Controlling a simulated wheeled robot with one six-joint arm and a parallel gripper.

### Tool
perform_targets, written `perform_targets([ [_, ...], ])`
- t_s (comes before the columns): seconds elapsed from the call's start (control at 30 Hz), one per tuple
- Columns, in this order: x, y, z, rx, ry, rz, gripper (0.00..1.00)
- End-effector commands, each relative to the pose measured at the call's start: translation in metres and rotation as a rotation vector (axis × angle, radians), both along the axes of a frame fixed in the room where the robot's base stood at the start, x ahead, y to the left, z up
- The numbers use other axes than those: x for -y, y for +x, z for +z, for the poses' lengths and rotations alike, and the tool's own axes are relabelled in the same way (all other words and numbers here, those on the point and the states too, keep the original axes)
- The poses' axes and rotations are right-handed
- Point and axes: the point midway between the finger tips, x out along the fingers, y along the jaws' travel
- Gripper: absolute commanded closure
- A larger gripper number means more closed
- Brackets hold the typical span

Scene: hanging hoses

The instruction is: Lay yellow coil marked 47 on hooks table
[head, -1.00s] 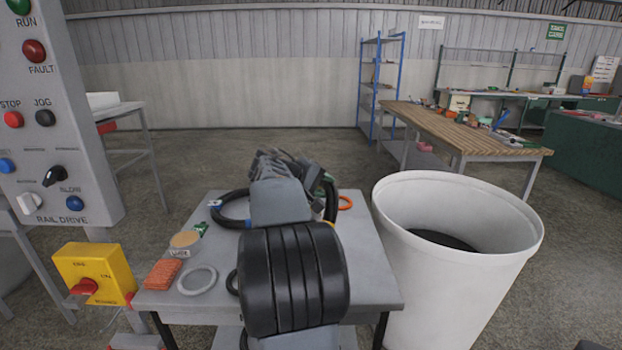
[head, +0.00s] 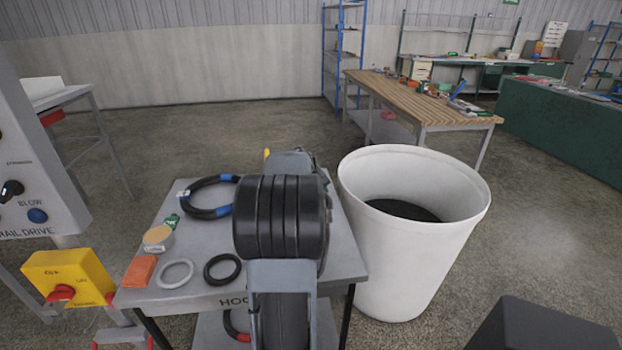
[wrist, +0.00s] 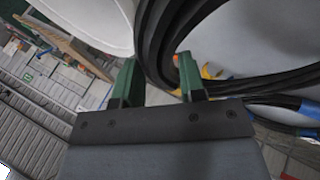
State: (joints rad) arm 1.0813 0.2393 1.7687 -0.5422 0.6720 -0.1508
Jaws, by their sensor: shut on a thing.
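In the wrist view my gripper (wrist: 158,78), with green fingers, is shut on a black hose coil (wrist: 157,40) that passes between the fingers. A yellow band (wrist: 212,73) shows on the hose just right of the right finger; the number 47 cannot be read. In the head view my arm hides the gripper and most of the coil, and only a small yellow patch (head: 267,153) shows above it. The grey hooks table (head: 190,250) is under the arm, its front label partly covered. Whether the coil touches the tabletop cannot be told.
A blue-banded black coil (head: 188,205) lies at the table's back left. A white bin (head: 405,260) stands close on the right.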

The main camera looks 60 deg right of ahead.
Motion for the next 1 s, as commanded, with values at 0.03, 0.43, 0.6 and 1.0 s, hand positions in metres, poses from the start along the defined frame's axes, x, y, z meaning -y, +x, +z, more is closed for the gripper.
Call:
perform_targets([
  [0.03,0.001,-0.002,-0.003,0.011,0.027,0.001,1.0],
  [0.43,0.014,-0.016,-0.036,0.134,0.148,-0.004,1.0],
  [0.6,0.018,-0.019,-0.054,0.19,0.205,-0.003,1.0],
  [1.0,0.026,-0.027,-0.099,0.303,0.312,-0.005,1.0],
])
